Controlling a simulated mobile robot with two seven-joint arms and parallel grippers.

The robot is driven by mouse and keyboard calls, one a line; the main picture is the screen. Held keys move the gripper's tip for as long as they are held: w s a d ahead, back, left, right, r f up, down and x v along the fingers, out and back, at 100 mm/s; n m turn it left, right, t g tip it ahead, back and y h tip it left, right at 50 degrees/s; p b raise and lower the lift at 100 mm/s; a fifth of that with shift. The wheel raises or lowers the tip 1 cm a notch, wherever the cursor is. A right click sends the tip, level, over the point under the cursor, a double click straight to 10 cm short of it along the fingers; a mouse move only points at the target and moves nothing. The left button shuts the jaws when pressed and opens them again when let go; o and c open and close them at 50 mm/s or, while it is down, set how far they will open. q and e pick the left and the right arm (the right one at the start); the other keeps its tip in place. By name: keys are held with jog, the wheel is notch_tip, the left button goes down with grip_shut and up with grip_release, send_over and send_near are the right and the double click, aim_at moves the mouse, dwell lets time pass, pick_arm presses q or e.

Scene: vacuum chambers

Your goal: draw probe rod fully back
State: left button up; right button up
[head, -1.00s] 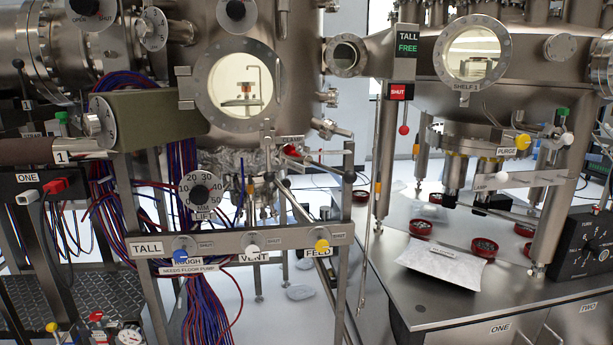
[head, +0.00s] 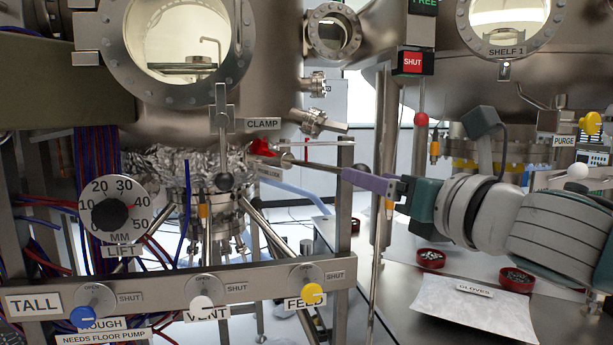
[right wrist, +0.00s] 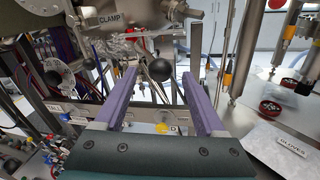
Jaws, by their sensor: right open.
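The probe rod (head: 318,166) is a thin metal rod that slopes out of the left chamber's side, below the CLAMP plate. Its dark ball knob (right wrist: 159,70) shows in the right wrist view, with the rod running away behind it. My right gripper (head: 346,174) comes in from the right in line with the rod. In the right wrist view its purple fingers are spread wide, one either side of the ball, with gaps between. In the head view the near finger covers part of the rod's outer end. My left gripper is not in view.
A clamp lever with a dark ball (head: 225,180) hangs left of the rod. A front rail (head: 180,285) carries blue, white and yellow knobs. A post (head: 344,215) stands close by the fingers. Red dishes (head: 431,258) and a GLOVES packet (head: 475,305) lie on the right bench.

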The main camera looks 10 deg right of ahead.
jog(key=shift+x, duration=2.25)
grip_shut()
